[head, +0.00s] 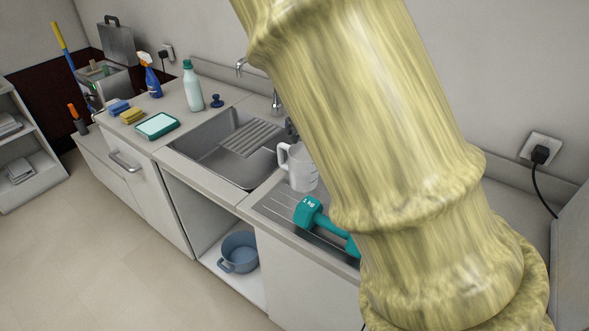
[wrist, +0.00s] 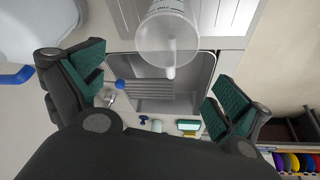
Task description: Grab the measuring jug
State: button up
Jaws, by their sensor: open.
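The measuring jug (head: 301,170) is pale and translucent, with a handle on its left side in the head view. It stands upright on the counter by the sink's right end. In the wrist view the jug (wrist: 168,40) is at the top middle, its handle pointing down the picture, with printed marks on its wall. My gripper (wrist: 158,88) is open and empty, its two teal-padded fingers wide apart. The jug lies beyond the gap between the fingers, apart from both. A large yellowish, ringed shape covers much of the head view's right half, so the gripper is not clear there.
A teal dumbbell (head: 309,212) lies close beside the jug on the drainboard. The sink (head: 218,160) is left of the jug. A pale bottle (head: 192,88), a blue spray bottle (head: 150,78) and sponges (head: 132,115) stand farther left. A blue pot (head: 239,252) sits on the open shelf below.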

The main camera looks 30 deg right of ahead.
aim_at(296, 165)
jog(key=x, duration=1)
jog(key=shift+w+a+f, duration=0.2)
jog(key=shift+a+f, duration=0.1)
jog(key=shift+f, duration=0.05)
jog(key=c, duration=1.2)
jog(key=shift+r, duration=0.1)
